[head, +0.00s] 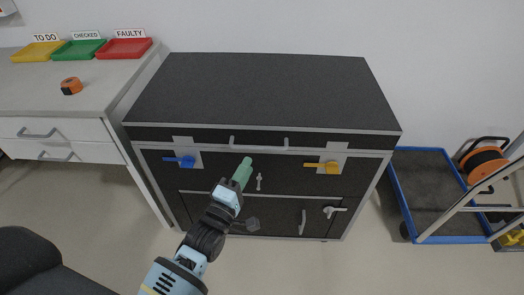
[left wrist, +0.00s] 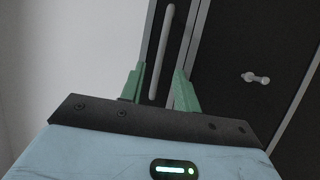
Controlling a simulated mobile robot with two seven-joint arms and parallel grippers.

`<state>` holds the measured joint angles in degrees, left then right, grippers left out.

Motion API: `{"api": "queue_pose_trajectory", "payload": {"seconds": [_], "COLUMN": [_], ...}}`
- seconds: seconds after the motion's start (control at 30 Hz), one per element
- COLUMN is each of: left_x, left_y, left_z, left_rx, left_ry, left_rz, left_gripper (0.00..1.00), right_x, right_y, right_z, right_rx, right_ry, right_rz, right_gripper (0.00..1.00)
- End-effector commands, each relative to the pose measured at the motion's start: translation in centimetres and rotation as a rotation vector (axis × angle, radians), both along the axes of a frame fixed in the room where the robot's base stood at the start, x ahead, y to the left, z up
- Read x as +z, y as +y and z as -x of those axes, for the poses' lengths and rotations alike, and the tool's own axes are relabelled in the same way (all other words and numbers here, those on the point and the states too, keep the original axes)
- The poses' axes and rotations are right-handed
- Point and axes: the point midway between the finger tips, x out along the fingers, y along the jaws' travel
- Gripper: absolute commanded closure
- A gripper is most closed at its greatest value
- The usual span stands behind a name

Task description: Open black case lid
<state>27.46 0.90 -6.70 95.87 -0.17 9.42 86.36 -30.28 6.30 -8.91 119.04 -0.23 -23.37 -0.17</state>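The black case (head: 265,185) stands against the wall, and its black lid (head: 262,92) with a light metal edge is down. A grey bar handle (head: 258,145) runs along the lid's front edge. A blue latch (head: 180,161) is at the left of the front and an orange latch (head: 325,167) at the right. My left gripper (head: 244,168), with green fingers, is just below the handle's left part. In the left wrist view, the fingers (left wrist: 158,88) are apart, with the handle (left wrist: 161,52) showing between and beyond them. Contact cannot be told. My right gripper is not in view.
A white counter (head: 60,92) on the left holds yellow, green and red trays and an orange tape measure (head: 71,86). A blue-rimmed cart (head: 428,190) with an orange cable reel (head: 483,163) stands at right. Lower latches and a small handle (head: 302,222) are on the case front.

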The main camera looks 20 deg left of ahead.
Motion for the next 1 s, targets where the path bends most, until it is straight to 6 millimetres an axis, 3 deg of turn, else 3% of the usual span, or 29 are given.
{"api": "queue_pose_trajectory", "payload": {"seconds": [0.17, 0.6, 1.0], "left_x": [0.3, 1.2, 1.3], "left_y": [-0.1, -0.8, -0.9], "left_z": [-1.2, -6.8, -7.5], "left_rx": [0.0, 0.001, 0.001], "left_ry": [0.0, 0.002, 0.003], "left_rz": [-0.001, -0.003, -0.003], "left_gripper": [0.68, 0.68, 0.68], "right_x": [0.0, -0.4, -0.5], "right_y": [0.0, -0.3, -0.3], "right_z": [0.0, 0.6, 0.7], "right_rx": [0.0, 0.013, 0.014], "right_ry": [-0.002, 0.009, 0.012], "right_rz": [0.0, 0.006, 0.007], "right_gripper": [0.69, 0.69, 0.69]}}
